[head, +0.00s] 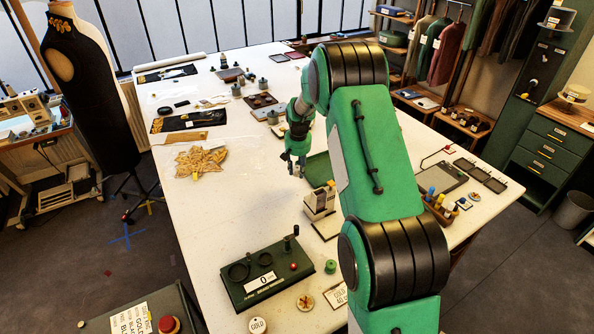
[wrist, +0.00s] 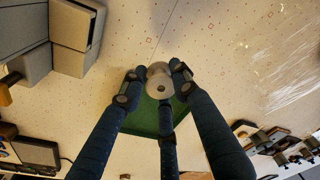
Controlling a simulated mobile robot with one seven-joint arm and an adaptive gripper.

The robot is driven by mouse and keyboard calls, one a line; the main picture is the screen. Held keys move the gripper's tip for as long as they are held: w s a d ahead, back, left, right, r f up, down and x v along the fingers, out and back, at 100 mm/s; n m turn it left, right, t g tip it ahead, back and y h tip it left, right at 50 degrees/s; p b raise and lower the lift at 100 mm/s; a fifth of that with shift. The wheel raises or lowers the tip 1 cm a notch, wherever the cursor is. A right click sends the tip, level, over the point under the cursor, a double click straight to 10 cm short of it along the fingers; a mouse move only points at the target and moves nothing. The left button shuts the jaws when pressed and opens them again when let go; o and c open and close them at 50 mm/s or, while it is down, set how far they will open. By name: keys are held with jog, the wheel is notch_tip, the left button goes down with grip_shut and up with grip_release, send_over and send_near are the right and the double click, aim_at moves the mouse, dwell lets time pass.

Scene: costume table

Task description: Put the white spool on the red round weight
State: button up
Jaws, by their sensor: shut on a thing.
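My gripper (head: 296,168) hangs over the white table, left of my arm's large links. In the wrist view, the fingers of my gripper (wrist: 157,86) are closed around the white spool (wrist: 158,72), which shows as a pale grey-white cylinder with a dark hole in its end. No red weight shows in the wrist view.
A green tray (head: 318,168) lies beside my gripper and also shows below the spool in the wrist view (wrist: 143,122). A cream-and-grey device (head: 321,201) stands close in front. The dark green device (head: 248,282) is nearer. A bag of tan pieces (head: 202,161) lies left.

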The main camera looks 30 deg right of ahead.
aim_at(166, 322)
jog(key=shift+a, duration=0.15)
